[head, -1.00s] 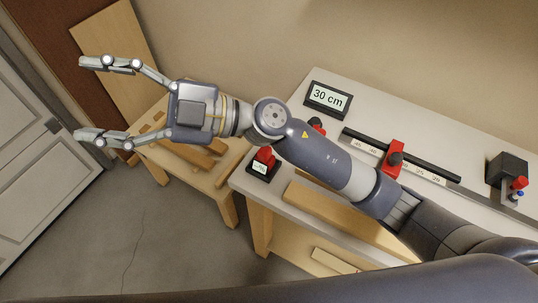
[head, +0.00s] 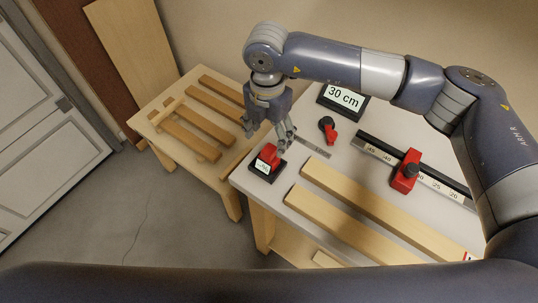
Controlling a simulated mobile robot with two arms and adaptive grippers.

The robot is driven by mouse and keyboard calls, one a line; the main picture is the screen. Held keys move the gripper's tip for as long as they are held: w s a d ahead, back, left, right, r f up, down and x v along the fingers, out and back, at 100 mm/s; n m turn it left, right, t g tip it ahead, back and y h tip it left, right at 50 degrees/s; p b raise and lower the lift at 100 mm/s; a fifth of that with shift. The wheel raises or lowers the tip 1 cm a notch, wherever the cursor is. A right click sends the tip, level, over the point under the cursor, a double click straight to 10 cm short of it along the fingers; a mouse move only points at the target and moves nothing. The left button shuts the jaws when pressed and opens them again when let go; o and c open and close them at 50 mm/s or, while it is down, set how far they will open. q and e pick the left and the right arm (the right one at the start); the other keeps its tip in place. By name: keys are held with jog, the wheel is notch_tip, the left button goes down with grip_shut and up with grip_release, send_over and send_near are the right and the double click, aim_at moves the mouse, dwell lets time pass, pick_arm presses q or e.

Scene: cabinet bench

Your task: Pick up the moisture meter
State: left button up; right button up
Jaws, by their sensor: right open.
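A red device in a black base with a small pale display (head: 267,161), which looks like the moisture meter, sits at the near left corner of the white bench top. My right gripper (head: 267,142) points down just above it, fingers spread and empty. One finger is at its upper right and the other at its upper left. I cannot tell whether a finger touches it. My left gripper is not in view.
The white bench (head: 252,188) also holds a black-and-red tool (head: 328,130), a "30 cm" display (head: 343,98), a ruled rail with a red stop (head: 405,172) and wooden boards (head: 365,205). A low wooden table (head: 168,150) with slats stands left. Floor is clear.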

aim_at(268, 150)
notch_tip(268, 150, down, 3)
jog(key=shift+r+p, duration=0.2)
jog(key=shift+p, duration=0.15)
jog(key=shift+f+p, duration=0.25)
jog(key=shift+p, duration=0.05)
jog(key=f+p, duration=0.2)
jog(key=f, duration=0.1)
jog(key=shift+s+f, duration=0.2)
jog(key=shift+w+f, duration=0.1)
jog(key=shift+f, duration=0.55)
jog(key=c, duration=1.2)
